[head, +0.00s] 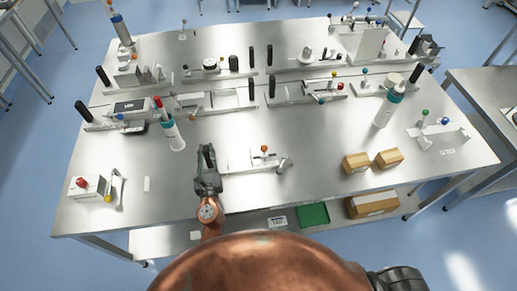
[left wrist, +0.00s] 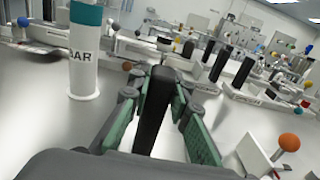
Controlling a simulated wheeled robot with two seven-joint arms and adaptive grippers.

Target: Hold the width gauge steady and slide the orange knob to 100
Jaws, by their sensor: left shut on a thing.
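The width gauge (head: 240,165) lies on the steel table near its front edge, with a light base and a small metal post at its right end. Its orange knob (head: 264,149) stands toward the right half; in the left wrist view the knob (left wrist: 289,142) is at the lower right. My left gripper (head: 207,152) is shut on the upright black handle (left wrist: 152,112) at the gauge's left end. The green-padded fingers are on both sides of the handle. A dark part of my right arm shows at the bottom right of the head view; its fingers are hidden. The scale reading is too small to read.
A white bottle with a teal band (head: 172,134) stands behind and left of my left gripper. Two cardboard boxes (head: 356,162) (head: 389,158) sit right of the gauge. Other fixtures with black handles line the back. The table between gauge and boxes is clear.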

